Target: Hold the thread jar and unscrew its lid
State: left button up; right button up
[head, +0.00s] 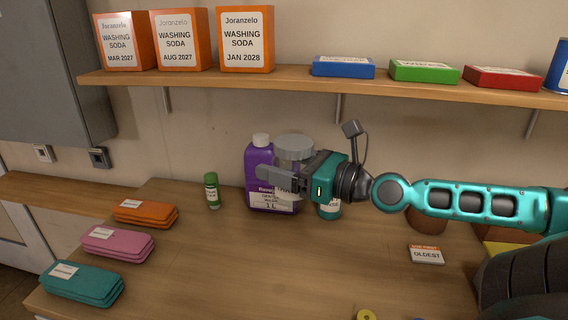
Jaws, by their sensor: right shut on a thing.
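The thread jar is a clear jar with a wide grey lid (294,146); its glass body (294,162) shows just under the lid. The lid is on the jar. My right gripper (276,178) reaches in from the right and is shut on the jar's body below the lid. The fingers hide much of the lower jar. The jar looks upright and overlaps the purple bottle in the view; its base is not clearly visible. My left gripper is out of view.
A purple bottle (259,160) stands right by the jar. A small green bottle (212,191) stands to its left. Folded cloth stacks (118,243) lie at the left. A shelf (290,78) with boxes runs above. The counter's middle (240,260) is clear.

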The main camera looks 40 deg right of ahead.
jog(key=c, duration=0.8)
jog(key=shift+c, duration=0.2)
